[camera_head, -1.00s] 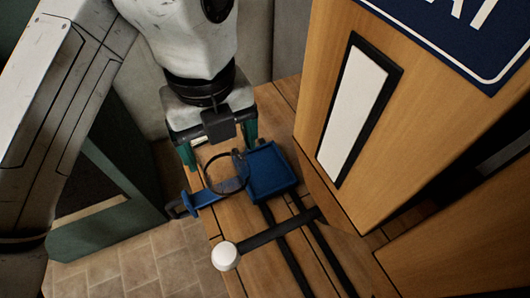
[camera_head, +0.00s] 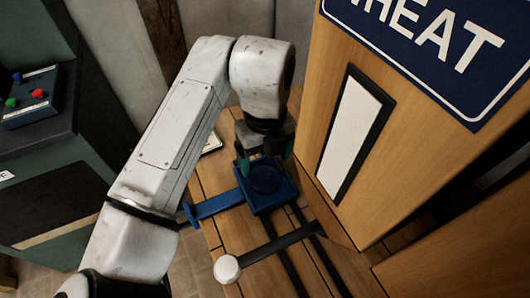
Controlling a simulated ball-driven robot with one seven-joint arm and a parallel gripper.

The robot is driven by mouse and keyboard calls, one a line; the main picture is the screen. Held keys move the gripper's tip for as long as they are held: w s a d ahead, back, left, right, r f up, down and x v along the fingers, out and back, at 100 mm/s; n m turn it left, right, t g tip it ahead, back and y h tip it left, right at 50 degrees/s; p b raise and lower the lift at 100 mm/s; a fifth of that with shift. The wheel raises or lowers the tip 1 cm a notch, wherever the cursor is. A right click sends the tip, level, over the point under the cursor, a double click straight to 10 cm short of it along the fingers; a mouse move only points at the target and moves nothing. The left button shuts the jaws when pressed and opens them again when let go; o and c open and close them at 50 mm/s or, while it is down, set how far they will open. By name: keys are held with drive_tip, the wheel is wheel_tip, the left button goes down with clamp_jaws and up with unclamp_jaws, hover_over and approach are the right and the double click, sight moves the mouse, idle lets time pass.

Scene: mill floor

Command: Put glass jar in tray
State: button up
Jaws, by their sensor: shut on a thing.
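The glass jar (camera_head: 265,180) is dark, clear and round-rimmed, and shows against the blue tray (camera_head: 270,207). My gripper (camera_head: 264,167) is above the tray, with its green fingers at either side of the jar, shut on it. The tray is small and square with a raised rim, on a wooden plank surface. The jar appears within the tray's outline. I cannot tell whether its base touches the tray floor. My gripper's body hides part of the tray's far side.
A blue bar with an end plate (camera_head: 215,204) sticks out left of the tray. A white-knobbed lever (camera_head: 227,268) and dark rails lie in front. A tall wooden bin (camera_head: 420,130) with a blue sign stands close on the right. A control box (camera_head: 30,95) is far left.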

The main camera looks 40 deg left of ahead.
drive_tip(key=shift+f, duration=0.15)
drive_tip(key=o, duration=1.1)
drive_tip(key=shift+f, duration=0.1)
wheel_tip(320, 180, up, 12)
drive_tip(key=shift+r+b, duration=0.15)
drive_tip(key=shift+b, duration=0.2)
